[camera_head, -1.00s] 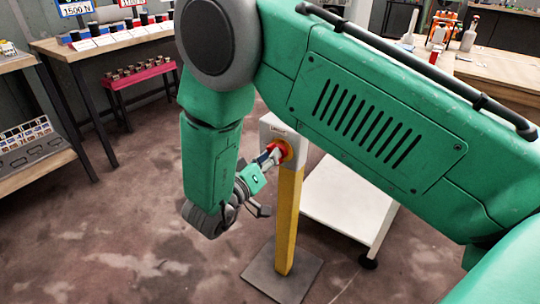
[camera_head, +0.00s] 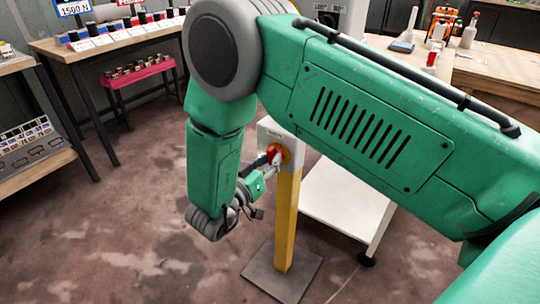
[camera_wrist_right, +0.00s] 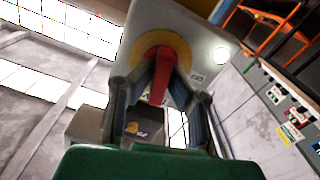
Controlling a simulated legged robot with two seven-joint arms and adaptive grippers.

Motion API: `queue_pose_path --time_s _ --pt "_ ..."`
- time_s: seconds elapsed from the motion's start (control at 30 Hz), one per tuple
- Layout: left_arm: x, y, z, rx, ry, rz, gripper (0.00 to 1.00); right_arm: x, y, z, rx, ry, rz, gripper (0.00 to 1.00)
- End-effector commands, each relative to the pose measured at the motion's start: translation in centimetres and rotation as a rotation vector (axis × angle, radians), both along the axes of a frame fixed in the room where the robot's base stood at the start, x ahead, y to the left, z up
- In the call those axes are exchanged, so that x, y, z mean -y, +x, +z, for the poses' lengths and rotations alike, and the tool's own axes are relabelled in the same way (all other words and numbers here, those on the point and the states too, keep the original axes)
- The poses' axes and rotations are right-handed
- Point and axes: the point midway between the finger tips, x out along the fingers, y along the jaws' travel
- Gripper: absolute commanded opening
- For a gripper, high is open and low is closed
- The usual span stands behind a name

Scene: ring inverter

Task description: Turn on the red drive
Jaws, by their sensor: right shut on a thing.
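The red drive switch, a red handle (camera_wrist_right: 161,75) on a yellow round plate (camera_wrist_right: 178,43), is on a grey box (camera_head: 268,134) atop a yellow post (camera_head: 287,220). In the head view the red handle (camera_head: 279,151) is partly covered by my right gripper (camera_head: 273,160). In the wrist view my right gripper (camera_wrist_right: 160,95) has its two fingers on either side of the handle, shut on it. The handle points toward the gripper's palm. A pale round light (camera_wrist_right: 221,54) is on the box beside the plate. My left gripper is not in view.
A white low table (camera_head: 345,200) stands right behind the post. A wooden bench (camera_head: 110,47) with several items is at the back left, with a pink rack (camera_head: 135,75) below it. The floor left of the post is clear.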

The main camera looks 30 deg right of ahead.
Motion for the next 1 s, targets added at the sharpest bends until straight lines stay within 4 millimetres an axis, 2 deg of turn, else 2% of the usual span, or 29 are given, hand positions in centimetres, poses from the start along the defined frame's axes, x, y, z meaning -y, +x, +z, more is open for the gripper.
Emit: queue_pose_path --time_s 0.43,0.97,1.0 --pt "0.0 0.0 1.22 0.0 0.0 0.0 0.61 -0.22 -0.1 -0.14 0.201 0.089 0.003 0.0" --pt "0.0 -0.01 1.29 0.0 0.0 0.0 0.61 -0.29 -0.1 -0.26 0.227 0.102 0.005 0.0" --pt "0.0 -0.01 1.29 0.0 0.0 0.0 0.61 -0.31 -0.09 -0.26 0.227 0.102 0.005 0.23"
